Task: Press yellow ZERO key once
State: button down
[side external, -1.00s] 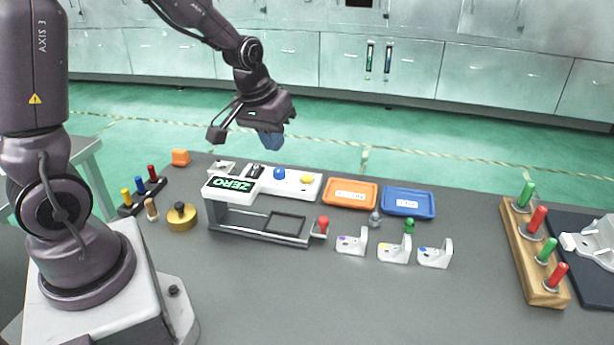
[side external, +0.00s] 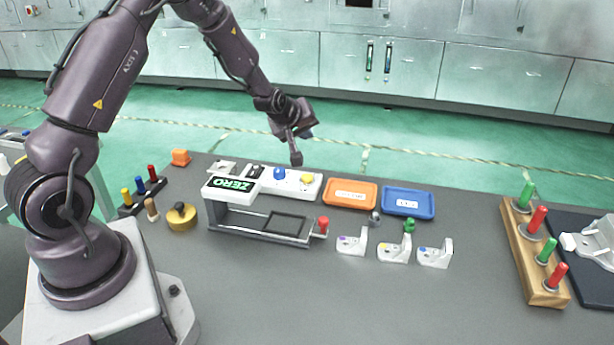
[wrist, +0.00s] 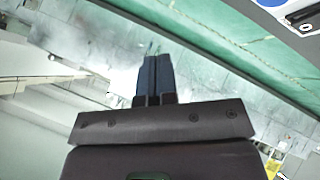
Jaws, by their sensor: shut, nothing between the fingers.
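The yellow key (side external: 307,179) is a round button at the right end of a white key panel (side external: 292,187) on the grey table. A blue key (side external: 279,173) sits to its left on the same panel. My gripper (side external: 296,160) is above and behind the panel, between the blue and yellow keys in the picture, apart from both as far as I can tell. Its fingers (wrist: 152,75) are together and empty in the wrist view. The yellow key cannot be made out in the wrist view.
An orange tray (side external: 350,193) and a blue tray (side external: 408,203) lie right of the panel. A red-knobbed fixture (side external: 323,223) stands in front. White brackets (side external: 394,250) and a wooden peg rack (side external: 537,250) are further right. The front of the table is clear.

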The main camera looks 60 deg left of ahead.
aim_at(305, 176)
jog(key=shift+f, duration=4.45)
jog(key=shift+f, duration=0.1)
jog(key=shift+f, duration=0.3)
jog(key=shift+f, duration=0.45)
jog(key=shift+r, duration=0.85)
